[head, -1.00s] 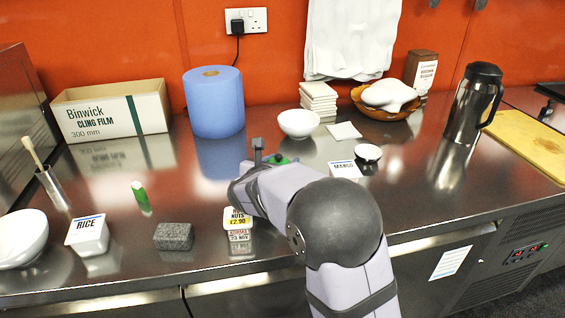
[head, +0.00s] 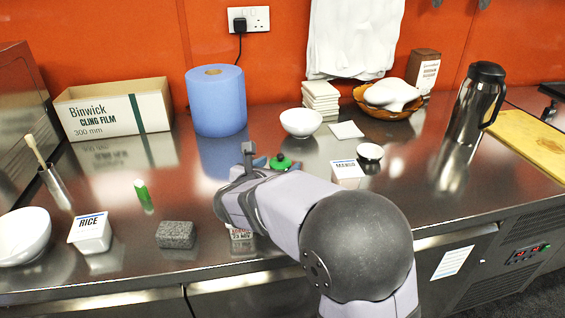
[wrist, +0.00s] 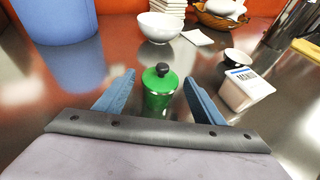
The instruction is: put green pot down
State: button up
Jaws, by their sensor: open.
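The green pot (wrist: 160,92) with its dark knob stands upright on the steel counter in the wrist view. In the head view its green lid (head: 280,161) shows behind my arm, and its lower part is hidden. My gripper (wrist: 160,79) is open, with one blue finger to each side of the pot. Gaps show between the fingers and the pot, which is ahead of the palm. In the head view my gripper (head: 263,160) is low over the counter, mostly hidden by my wrist.
The mango tub (head: 347,172) and a small dark bowl (head: 369,154) stand to the pot's right. A white bowl (head: 300,123) and the blue paper roll (head: 217,100) are behind. A grey stone block (head: 175,235) and rice tub (head: 90,233) are at front left.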

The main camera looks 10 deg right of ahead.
jog(key=v, duration=0.6)
jog(key=shift+r, duration=0.1)
